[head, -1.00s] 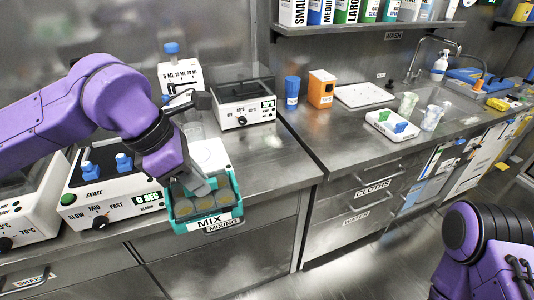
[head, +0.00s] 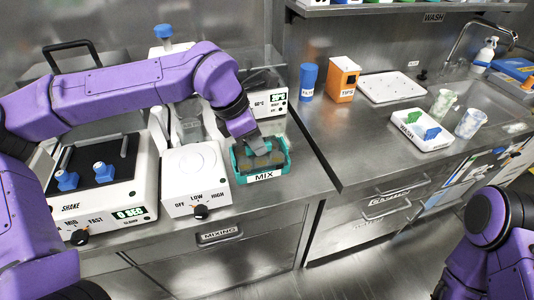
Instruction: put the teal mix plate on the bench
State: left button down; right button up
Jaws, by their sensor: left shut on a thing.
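The teal mix plate (head: 284,171) is a teal rack with a white MIX label on its front. It is at or just above the steel bench (head: 290,204), right of the white OFF/LOW/HIGH mixer; I cannot tell whether it touches. My left gripper (head: 260,148) reaches down from above and is shut on the plate. Its fingertips are partly hidden at the plate's middle. My right arm shows at the lower right, but its gripper is out of view.
The mixer (head: 193,176) stands close on the plate's left, with the shaker (head: 100,205) beyond it. A heating box (head: 273,101) is behind the plate. A blue cup (head: 308,80) and orange tips box (head: 343,80) stand farther right. Bench room shows right of the plate.

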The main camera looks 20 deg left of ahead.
aim_at(266, 156)
pick_arm(q)
jog(key=w+f, duration=0.1)
jog(key=w+d+f, duration=0.1)
jog(key=f, duration=0.1)
jog(key=x, duration=0.2)
jog(key=a+x, duration=0.1)
jog(key=x, duration=0.1)
jog(key=shift+w+d+f, duration=0.1)
jog(key=shift+w+f, duration=0.05)
jog(key=shift+f, duration=0.15)
jog(key=shift+r, duration=0.1)
jog(key=c, duration=1.1)
grip_release()
jog(key=shift+c, duration=0.2)
jog(key=v, duration=1.2)
jog(key=shift+s, duration=0.25)
